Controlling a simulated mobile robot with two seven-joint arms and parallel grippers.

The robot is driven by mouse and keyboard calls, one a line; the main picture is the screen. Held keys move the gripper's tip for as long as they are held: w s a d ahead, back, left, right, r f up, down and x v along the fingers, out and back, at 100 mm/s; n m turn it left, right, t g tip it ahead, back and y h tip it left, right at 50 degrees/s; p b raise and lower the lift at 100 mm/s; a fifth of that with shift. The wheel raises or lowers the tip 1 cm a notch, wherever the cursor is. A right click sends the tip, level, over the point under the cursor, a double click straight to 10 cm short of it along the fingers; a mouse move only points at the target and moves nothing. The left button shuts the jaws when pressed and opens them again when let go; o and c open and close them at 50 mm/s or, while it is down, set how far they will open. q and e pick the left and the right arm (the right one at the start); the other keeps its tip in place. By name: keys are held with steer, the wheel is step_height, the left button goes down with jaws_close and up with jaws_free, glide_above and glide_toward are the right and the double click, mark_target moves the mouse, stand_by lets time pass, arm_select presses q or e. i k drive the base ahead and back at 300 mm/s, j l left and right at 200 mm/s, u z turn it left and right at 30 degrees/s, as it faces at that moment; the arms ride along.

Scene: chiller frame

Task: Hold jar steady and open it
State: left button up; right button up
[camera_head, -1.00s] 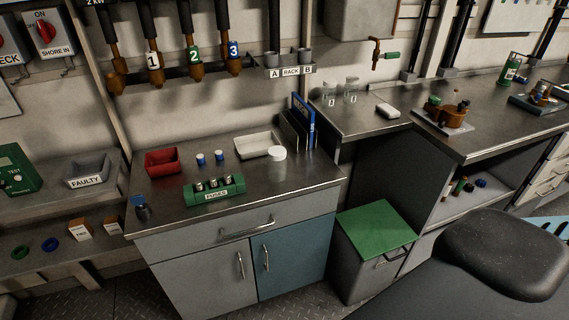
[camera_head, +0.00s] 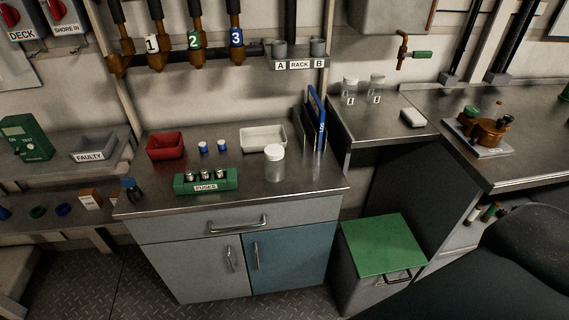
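A clear jar (camera_head: 275,168) with a white lid (camera_head: 274,152) stands upright on the metal counter (camera_head: 240,193), towards its right side. The lid is on the jar. Two more clear jars with pale lids, marked A (camera_head: 350,90) and B (camera_head: 376,88), stand on the worktop at the back right. Neither of my grippers is in the view, and nothing touches the jar.
Around the jar are a green fuse holder (camera_head: 206,187), a white tray (camera_head: 263,138), a red bin (camera_head: 165,147), small blue-and-white items (camera_head: 222,147) and a blue binder (camera_head: 316,118). A green-topped box (camera_head: 382,246) stands on the floor at right.

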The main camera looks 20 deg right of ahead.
mark_target(275, 170)
steer(key=l+u, duration=0.15)
steer(key=l, duration=0.7)
steer(key=k+l+u, duration=0.1)
steer(key=l, duration=0.75)
